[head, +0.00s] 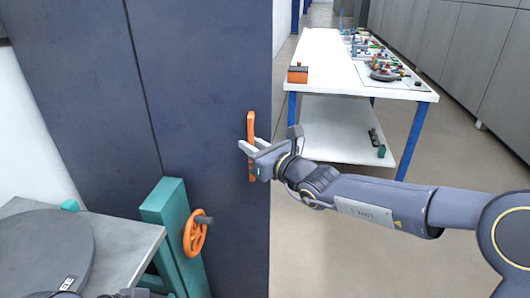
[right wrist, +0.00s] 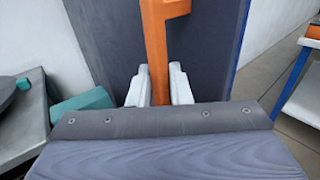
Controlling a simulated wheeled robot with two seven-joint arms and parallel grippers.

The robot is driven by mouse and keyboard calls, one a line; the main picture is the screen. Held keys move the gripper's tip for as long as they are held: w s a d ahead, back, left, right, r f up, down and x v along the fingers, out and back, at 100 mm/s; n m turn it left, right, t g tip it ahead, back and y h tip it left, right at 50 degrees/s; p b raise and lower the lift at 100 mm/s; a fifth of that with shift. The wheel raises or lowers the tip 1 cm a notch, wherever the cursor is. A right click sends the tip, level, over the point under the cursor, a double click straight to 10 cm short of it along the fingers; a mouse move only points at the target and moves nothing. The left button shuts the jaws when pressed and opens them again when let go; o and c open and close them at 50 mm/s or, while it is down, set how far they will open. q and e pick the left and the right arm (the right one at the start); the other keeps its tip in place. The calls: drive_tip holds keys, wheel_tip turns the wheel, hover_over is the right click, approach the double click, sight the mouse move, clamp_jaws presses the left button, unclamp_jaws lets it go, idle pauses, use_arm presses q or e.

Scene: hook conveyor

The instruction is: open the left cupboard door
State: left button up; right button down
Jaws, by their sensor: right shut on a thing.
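The dark blue cupboard front has a vertical seam, and the cupboard door panel (head: 205,90) right of the seam carries an upright orange handle (head: 251,125) near its right edge. I cannot tell whether this panel stands ajar. My right gripper (head: 250,147) is shut on the handle, its pale fingers on either side of it. In the right wrist view the orange handle (right wrist: 156,50) runs down between the two white fingers of the right gripper (right wrist: 159,88). The fingers hide part of the handle. My left gripper does not show clearly in either view.
A teal stand (head: 168,225) with an orange handwheel (head: 195,233) stands close before the cupboard at lower left, beside a grey table (head: 130,245). A white table (head: 320,75) with blue legs holds small parts at the back right. Floor is free right of the cupboard.

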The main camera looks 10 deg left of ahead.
drive_tip(key=shift+s+a, duration=0.25)
drive_tip(key=shift+a, duration=0.05)
drive_tip(key=c, duration=1.7)
unclamp_jaws()
drive_tip(key=shift+r, duration=0.1)
drive_tip(key=shift+o, duration=1.3)
drive_tip(key=shift+a, duration=0.2)
drive_tip(key=shift+w, duration=0.1)
drive_tip(key=shift+d, duration=0.2)
drive_tip(key=v, duration=0.7)
drive_tip(key=shift+s+d, duration=0.2)
drive_tip(key=shift+d, duration=0.05)
